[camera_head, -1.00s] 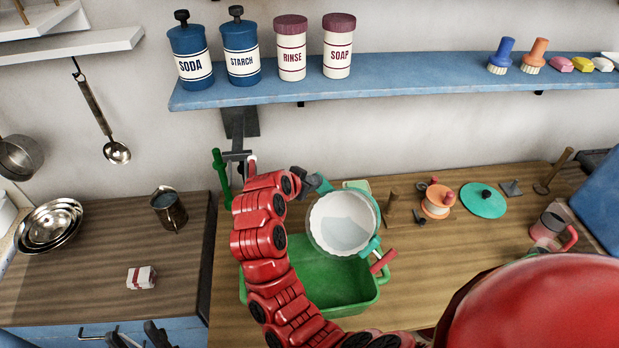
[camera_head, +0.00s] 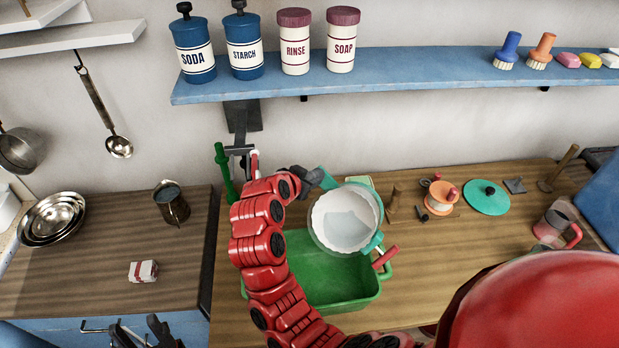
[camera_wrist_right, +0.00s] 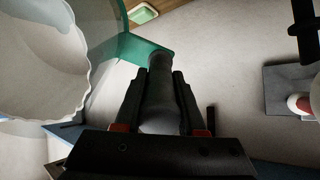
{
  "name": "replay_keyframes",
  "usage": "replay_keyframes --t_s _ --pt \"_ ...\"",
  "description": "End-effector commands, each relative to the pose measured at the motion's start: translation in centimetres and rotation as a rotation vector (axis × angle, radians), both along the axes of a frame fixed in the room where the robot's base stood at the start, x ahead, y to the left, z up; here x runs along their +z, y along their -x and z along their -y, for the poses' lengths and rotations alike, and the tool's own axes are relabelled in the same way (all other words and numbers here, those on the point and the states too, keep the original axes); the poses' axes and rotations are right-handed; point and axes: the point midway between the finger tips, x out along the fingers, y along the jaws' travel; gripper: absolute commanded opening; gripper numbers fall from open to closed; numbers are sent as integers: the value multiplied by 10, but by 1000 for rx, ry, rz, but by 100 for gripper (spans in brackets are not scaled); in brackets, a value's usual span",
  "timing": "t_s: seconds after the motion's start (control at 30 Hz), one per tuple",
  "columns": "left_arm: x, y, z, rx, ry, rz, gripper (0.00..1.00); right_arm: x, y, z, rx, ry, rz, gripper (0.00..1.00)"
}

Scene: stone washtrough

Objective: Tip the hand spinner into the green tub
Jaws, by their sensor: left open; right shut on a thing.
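The hand spinner (camera_head: 345,222) has a white scalloped basket in a clear bowl with teal parts and a red crank grip. It is held tilted above the back of the green tub (camera_head: 340,296), its mouth facing my head camera. My right gripper (camera_head: 312,180) is shut on its dark handle, behind and left of the bowl. The right wrist view shows the handle (camera_wrist_right: 160,92) between the fingers and the bowl (camera_wrist_right: 45,65) at the left. Any contents are not clearly visible. My left gripper (camera_head: 141,337) is open and empty at the lower left edge.
A blue shelf (camera_head: 420,82) with canisters runs above.

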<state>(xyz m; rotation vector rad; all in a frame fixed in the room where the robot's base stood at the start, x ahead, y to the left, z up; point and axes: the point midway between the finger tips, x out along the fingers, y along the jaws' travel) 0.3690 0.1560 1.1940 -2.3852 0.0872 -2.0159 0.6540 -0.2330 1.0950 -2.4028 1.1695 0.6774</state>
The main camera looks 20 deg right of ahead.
Motion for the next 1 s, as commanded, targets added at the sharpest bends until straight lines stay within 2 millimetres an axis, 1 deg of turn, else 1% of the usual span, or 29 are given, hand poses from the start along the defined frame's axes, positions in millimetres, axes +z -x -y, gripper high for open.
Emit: replay_keyframes --t_s 0.03,0.1,0.4,1.0 --pt "-7 0 0 0 0 0 52 -3 1 -1 2 15 10 0" --pt "-12 0 0 0 0 0 52 -3 3 -4 4 36 27 0" --pt "-29 0 0 0 0 0 52 -1 10 -12 7 103 81 0" --pt "-31 0 0 0 0 0 52 2 12 -13 7 120 94 0"
